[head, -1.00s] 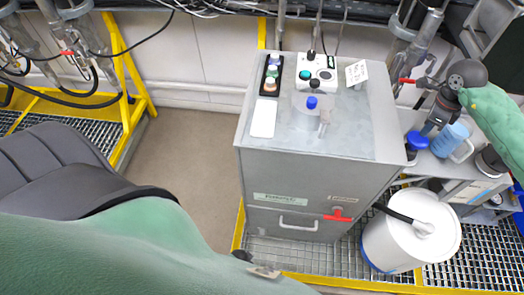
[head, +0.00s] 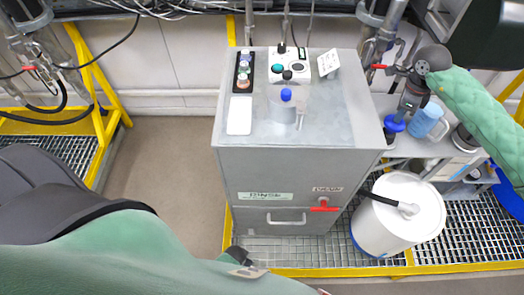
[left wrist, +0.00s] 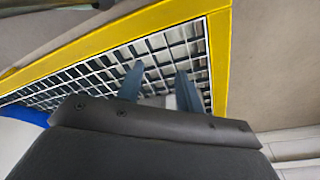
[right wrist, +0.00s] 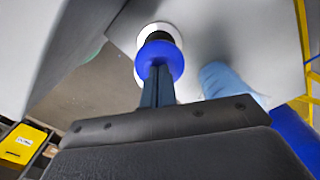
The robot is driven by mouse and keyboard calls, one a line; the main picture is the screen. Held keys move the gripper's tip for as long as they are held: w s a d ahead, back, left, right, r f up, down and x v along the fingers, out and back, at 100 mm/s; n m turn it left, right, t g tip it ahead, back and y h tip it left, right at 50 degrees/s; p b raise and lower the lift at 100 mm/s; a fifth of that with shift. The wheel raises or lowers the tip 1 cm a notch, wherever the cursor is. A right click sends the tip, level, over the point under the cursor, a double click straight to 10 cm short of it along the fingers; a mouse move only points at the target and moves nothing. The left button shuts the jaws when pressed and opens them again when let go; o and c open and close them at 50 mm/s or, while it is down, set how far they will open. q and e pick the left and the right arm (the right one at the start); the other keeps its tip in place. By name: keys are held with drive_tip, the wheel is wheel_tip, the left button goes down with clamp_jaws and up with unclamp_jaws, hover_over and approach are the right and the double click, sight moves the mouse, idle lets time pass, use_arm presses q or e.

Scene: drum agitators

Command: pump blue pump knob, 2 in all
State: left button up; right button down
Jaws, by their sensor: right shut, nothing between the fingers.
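The blue pump knob (head: 394,124) is a round blue disc low at the right of the grey cabinet, on the shelf beside it. In the right wrist view the blue knob (right wrist: 159,60) sits on a dark stem above a white round collar. My right gripper (head: 402,109) is shut and empty, with its fingertips at the knob. In the right wrist view the fingertips (right wrist: 157,72) overlap the disc's near edge; I cannot tell whether they touch. My left gripper (left wrist: 158,82) is open and empty above the floor grating.
The grey cabinet (head: 300,165) stands left of the knob, with another blue knob (head: 286,95) on its top. A light-blue jug (head: 427,121) stands close right of the pump knob. A white drum (head: 398,214) stands in front, on yellow-edged grating (head: 470,245).

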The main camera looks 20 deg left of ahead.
drive_tip(key=shift+f, duration=0.25)
drive_tip(key=shift+f+b, duration=0.2)
drive_tip(key=shift+b, duration=0.15)
drive_tip(key=shift+f+b, duration=0.3)
drive_tip(key=shift+f, duration=0.35)
drive_tip(key=shift+b, duration=0.3)
drive_tip(key=shift+f, duration=0.35)
drive_tip(key=shift+r, duration=2.3)
use_arm(q)
wheel_tip(320, 180, up, 6)
drive_tip(key=d, duration=0.2)
drive_tip(key=shift+w, duration=0.45)
